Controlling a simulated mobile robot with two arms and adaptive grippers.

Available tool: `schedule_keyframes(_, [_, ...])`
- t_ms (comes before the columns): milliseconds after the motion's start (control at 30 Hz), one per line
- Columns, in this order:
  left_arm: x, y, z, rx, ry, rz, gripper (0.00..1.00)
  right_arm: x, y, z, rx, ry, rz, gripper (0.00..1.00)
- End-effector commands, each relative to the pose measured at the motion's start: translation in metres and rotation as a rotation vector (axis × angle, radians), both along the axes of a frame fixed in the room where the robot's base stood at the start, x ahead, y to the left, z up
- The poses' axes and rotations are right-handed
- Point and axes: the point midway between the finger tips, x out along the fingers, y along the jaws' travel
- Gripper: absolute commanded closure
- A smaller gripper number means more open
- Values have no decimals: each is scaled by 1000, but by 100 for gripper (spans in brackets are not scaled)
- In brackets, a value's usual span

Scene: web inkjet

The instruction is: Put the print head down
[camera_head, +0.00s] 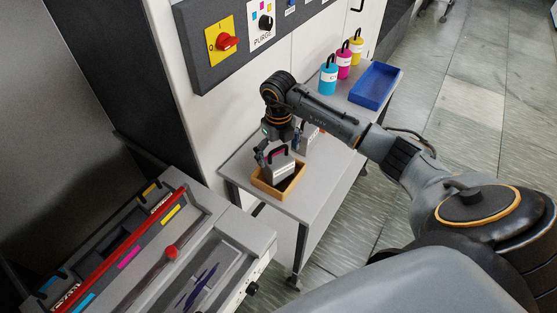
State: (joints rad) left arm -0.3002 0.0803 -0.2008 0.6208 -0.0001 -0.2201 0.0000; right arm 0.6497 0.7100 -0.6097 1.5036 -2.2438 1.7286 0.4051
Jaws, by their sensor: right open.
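A grey print head (281,170) with a dark handle on top sits in a small wooden tray (266,188) on the grey side table. My right gripper (277,148) is open, pointing down just above the print head, with its fingers near the handle. Whether a finger touches the handle I cannot tell. A second grey block (308,138) stands behind, partly hidden by my right arm. My left gripper is not in view.
Cyan (328,77), magenta (344,62) and yellow bottles (356,46) stand beside a blue tray (373,86) at the table's far end. The printer carriage with a red rail (121,247) is at lower left.

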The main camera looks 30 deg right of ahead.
Motion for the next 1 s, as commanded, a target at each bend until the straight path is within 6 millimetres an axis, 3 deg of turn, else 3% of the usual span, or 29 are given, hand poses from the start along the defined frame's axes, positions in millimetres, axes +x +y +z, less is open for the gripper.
schedule_keyframes(200, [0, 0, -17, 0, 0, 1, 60, 1, -1, 47, -3, -5, 0, 2])
schedule_keyframes(400, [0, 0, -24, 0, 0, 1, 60, 1, 0, 80, -1, -4, 0, 2])
schedule_keyframes(600, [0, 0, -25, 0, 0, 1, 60, 0, 0, 92, -1, -1, -1, 2])
schedule_keyframes(1000, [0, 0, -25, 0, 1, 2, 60, 0, 0, 92, 0, 0, -1, 2])
